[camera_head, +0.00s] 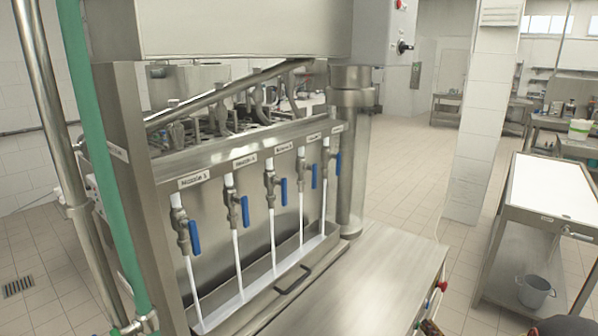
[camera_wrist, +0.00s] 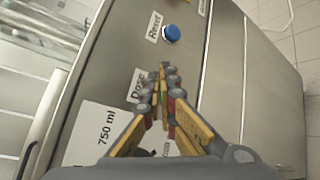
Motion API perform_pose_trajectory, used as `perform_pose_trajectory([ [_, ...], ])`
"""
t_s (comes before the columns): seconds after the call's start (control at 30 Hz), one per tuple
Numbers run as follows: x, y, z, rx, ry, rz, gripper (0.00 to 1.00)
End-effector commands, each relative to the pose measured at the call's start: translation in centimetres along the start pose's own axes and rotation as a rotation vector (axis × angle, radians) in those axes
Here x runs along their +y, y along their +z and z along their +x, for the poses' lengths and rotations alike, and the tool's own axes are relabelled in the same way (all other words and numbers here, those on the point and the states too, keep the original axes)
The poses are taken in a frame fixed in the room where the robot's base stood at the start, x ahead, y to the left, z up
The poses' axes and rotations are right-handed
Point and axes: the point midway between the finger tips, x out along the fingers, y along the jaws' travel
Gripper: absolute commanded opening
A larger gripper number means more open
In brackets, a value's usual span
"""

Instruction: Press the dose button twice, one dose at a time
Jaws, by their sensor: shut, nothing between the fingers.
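My gripper (camera_wrist: 163,72) is shut and empty in the wrist view. Its fingers lie over the steel panel right beside the "Dose" label (camera_wrist: 137,85). The dose button itself does not show clearly; the fingers cover the area beside its label. I cannot tell whether the fingertips touch anything. In the head view a small part of my gripper (camera_head: 431,328) shows at the bottom edge, near the machine's front right edge.
A blue button (camera_wrist: 171,33) by a "Reset" label (camera_wrist: 154,27) sits beyond my fingertips. A red knob (camera_head: 442,285) projects from the machine's side. Taps with blue levers (camera_head: 194,236) line the filler. A side table (camera_head: 548,222) stands right.

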Motion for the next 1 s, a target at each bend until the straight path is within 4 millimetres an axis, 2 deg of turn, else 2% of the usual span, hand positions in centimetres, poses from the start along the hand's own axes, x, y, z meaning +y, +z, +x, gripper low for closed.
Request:
perform_pose_trajectory([
  [0.57, -0.7, 0.7, -0.9, -0.001, 0.0, 0.001, 0.0],
  [1.0, -2.7, 2.6, -3.6, -0.002, 0.0, 0.001, 0.0],
])
